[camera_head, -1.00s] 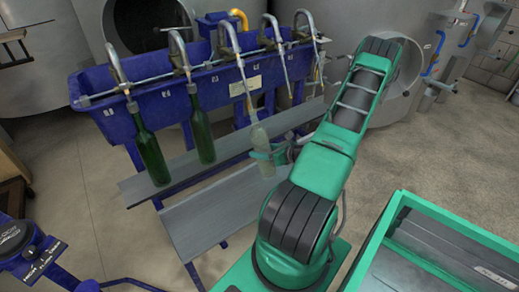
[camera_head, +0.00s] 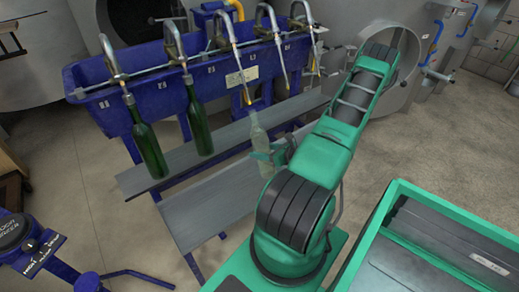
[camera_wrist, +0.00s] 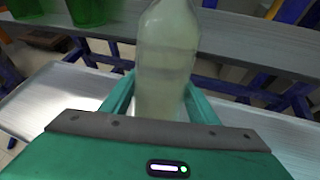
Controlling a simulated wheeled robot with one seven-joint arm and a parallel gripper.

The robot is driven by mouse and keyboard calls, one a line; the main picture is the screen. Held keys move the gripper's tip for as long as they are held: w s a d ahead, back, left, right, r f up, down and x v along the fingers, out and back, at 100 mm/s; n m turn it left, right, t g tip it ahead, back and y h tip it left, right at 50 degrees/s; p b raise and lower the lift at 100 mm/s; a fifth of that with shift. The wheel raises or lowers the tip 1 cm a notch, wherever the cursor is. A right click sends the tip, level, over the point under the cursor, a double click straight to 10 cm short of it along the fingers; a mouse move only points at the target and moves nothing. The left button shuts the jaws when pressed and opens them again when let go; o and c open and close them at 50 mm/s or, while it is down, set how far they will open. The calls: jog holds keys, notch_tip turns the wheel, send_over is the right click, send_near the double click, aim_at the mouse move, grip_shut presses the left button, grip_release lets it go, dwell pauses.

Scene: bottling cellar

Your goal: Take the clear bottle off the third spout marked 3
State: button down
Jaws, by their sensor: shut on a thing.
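The clear bottle (camera_head: 260,140) is in my gripper (camera_head: 268,156), in front of the blue filler trough. It is nearly upright, and its mouth shows just below the tip of the third spout (camera_head: 243,88), apart from it. In the wrist view the bottle (camera_wrist: 168,60) stands between the two green fingers (camera_wrist: 160,100), which are shut on its body. The bottle looks filled with a pale liquid. Its base is partly hidden by the gripper in the head view.
Two green bottles (camera_head: 149,148) (camera_head: 198,122) hang on the first two spouts over the upper grey shelf (camera_head: 222,137). The lower shelf (camera_head: 205,205) is bare. The two right spouts (camera_head: 282,62) carry no bottle. A green-rimmed bin (camera_head: 405,190) stands at the lower right.

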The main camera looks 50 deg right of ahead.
jog(key=shift+s+a+r, duration=0.25)
jog(key=shift+s+r, duration=0.1)
jog(key=shift+s, duration=0.75)
jog(key=shift+s+a+r, duration=0.3)
jog(key=shift+s+r, duration=0.1)
jog(key=shift+s, duration=0.7)
jog(key=shift+s+a+r, duration=0.25)
jog(key=shift+s+r, duration=0.1)
jog(key=shift+s, duration=0.75)
